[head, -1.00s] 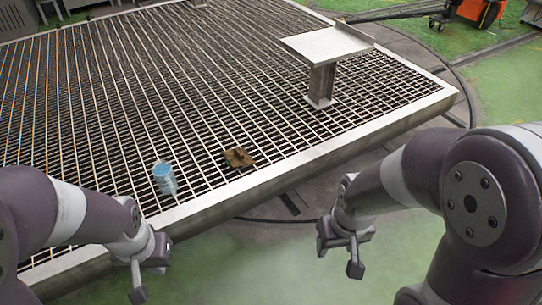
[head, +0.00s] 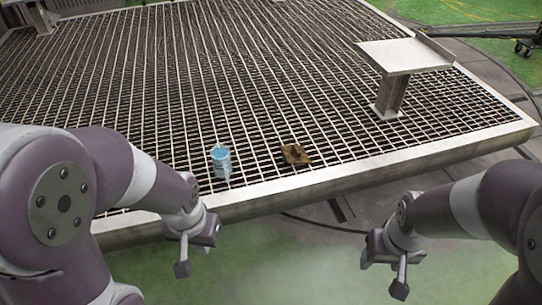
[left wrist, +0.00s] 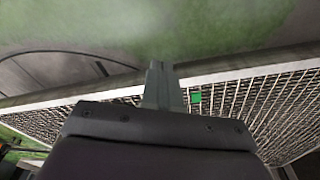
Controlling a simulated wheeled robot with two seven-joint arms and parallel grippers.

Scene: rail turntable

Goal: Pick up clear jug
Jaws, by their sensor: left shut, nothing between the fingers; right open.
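The clear jug (head: 221,166) stands upright on the metal grating near its front edge. It looks bluish and see-through, with a light blue top. My left gripper (head: 183,268) is shut and empty, in front of the platform edge, nearer to me than the jug and apart from it. Its closed fingers also show in the left wrist view (left wrist: 157,70), where the jug cannot be made out. My right gripper (head: 384,272) is open and empty, over the green floor to the right.
A brown crumpled item (head: 296,154) lies on the grating (head: 250,105) right of the jug. A raised metal stand (head: 404,56) is at the back right. The platform has a pale raised rim (head: 330,180).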

